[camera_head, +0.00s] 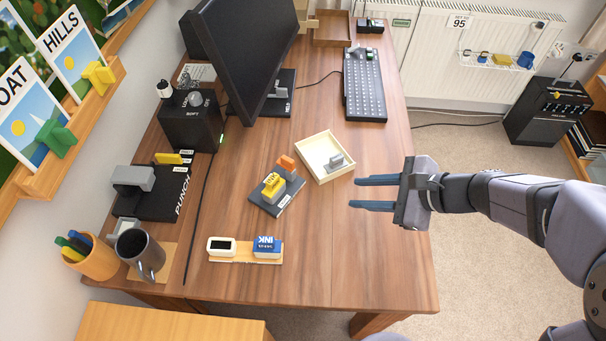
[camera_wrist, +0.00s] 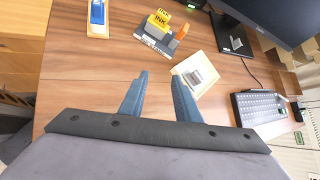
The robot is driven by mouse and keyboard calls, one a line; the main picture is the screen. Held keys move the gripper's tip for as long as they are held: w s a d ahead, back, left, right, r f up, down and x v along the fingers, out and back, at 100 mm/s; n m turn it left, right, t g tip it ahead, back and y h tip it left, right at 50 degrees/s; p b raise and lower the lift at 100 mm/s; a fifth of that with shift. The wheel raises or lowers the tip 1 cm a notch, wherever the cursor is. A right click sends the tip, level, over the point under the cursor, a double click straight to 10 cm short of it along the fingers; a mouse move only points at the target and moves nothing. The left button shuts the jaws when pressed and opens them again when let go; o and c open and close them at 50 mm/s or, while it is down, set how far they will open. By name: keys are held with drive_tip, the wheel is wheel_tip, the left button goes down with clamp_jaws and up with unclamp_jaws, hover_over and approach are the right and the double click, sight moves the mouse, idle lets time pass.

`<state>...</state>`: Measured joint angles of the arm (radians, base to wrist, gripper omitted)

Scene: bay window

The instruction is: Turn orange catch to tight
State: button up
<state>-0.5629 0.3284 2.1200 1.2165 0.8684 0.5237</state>
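A small orange part (camera_head: 287,162), which looks like the orange catch, stands at the far end of a dark plate (camera_head: 263,201) in the middle of the desk. It also shows in the wrist view (camera_wrist: 182,31), upright beside a yellow block marked INK (camera_head: 272,184) on a grey body. Small lettering on the plate is too small to read, so I cannot tell where "tight" is. My gripper (camera_head: 353,193) is open and empty above the desk's right part, to the right of the plate and apart from it. Its two blue fingers also show in the wrist view (camera_wrist: 159,76).
A shallow cream tray (camera_head: 309,146) with a grey piece (camera_head: 336,161) lies between the plate and my gripper. A blue INK block (camera_head: 266,246) and a white block (camera_head: 221,246) stand in front. The monitor (camera_head: 240,55) and keyboard (camera_head: 364,88) are behind. The desk's front right is clear.

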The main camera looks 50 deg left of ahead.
sight(290, 160)
drive_tip(key=a+f+m+y+b, duration=0.1)
drive_tip(key=a, duration=0.3)
drive_tip(key=s+a+f+m+y+b, duration=0.1)
drive_tip(key=a+m+b, duration=0.1)
drive_tip(key=a, duration=0.3)
drive_tip(key=s+a+f+m+y+b, duration=0.1)
drive_tip(key=a, duration=0.3)
drive_tip(key=shift+s+a+m+g+y+b, duration=0.2)
drive_tip(key=shift+a+m+g+y+b, duration=0.1)
drive_tip(key=shift+a+g+y+b, duration=0.1)
drive_tip(key=shift+r+p+x, duration=0.2)
drive_tip(key=shift+p+x, duration=0.2)
drive_tip(key=shift+x, duration=3.35)
drive_tip(key=shift+a, duration=0.1)
clamp_jaws()
